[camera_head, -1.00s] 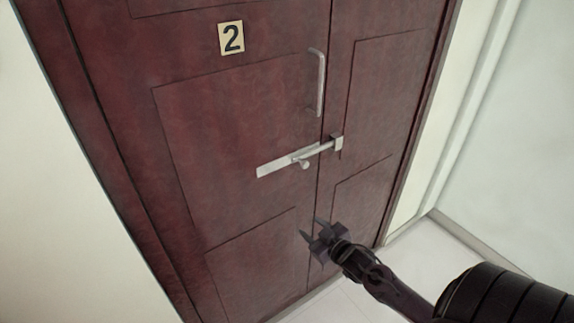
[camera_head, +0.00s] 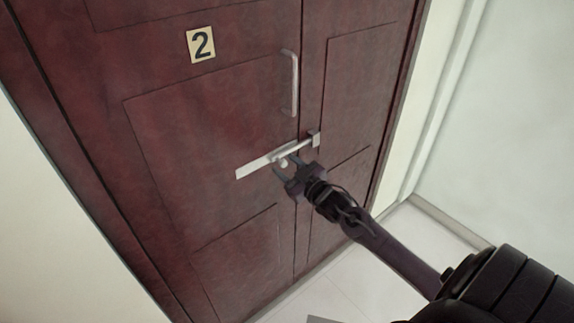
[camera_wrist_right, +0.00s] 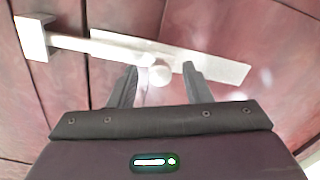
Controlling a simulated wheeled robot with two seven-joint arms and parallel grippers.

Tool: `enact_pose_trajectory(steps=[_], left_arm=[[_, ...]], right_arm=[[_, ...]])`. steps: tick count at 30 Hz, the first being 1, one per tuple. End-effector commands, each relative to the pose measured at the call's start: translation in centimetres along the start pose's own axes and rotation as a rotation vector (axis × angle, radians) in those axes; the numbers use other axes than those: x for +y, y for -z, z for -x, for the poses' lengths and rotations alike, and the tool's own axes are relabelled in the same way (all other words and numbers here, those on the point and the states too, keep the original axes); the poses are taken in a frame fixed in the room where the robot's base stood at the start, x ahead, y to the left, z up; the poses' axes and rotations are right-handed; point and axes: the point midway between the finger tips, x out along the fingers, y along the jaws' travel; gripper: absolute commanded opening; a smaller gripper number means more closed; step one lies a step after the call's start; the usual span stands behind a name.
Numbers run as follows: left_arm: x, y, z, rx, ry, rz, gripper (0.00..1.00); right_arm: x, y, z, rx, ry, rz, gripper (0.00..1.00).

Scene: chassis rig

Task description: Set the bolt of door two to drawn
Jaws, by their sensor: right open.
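Door two (camera_head: 150,150) is dark red-brown and appears closed. A pale metal bolt (camera_head: 258,165) is mounted across it; its rod reaches right into the keeper (camera_head: 316,139) on the neighbouring panel. In the right wrist view the rod (camera_wrist_right: 75,44) runs into the keeper (camera_wrist_right: 35,38) at left. My right gripper (camera_head: 285,165) is open at the bolt's round knob. In the wrist view the knob (camera_wrist_right: 160,75) shows between the two fingertips; I cannot tell whether they touch it. My left gripper is out of view.
A vertical pull handle (camera_head: 291,83) stands out from the door above the bolt. A number 2 plate (camera_head: 201,44) is at the upper left.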

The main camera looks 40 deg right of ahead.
Motion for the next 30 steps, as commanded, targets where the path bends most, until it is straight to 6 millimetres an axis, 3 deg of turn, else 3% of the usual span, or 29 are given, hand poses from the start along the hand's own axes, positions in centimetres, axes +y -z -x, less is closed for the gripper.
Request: enact_pose_trajectory(steps=[9,19,26,30], left_arm=[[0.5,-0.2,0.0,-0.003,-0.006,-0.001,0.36],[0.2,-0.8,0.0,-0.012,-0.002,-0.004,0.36],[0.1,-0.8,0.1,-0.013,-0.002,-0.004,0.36],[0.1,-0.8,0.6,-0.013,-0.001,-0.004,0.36]], right_arm=[[0.0,-0.1,-0.2,-0.001,0.0,0.0,0.44],[0.0,-0.1,-0.2,-0.001,0.0,-0.001,0.01],[-0.1,0.0,-0.2,-0.001,0.001,-0.001,0.0],[-2.1,0.8,-0.3,0.001,0.003,-0.005,0.0]])
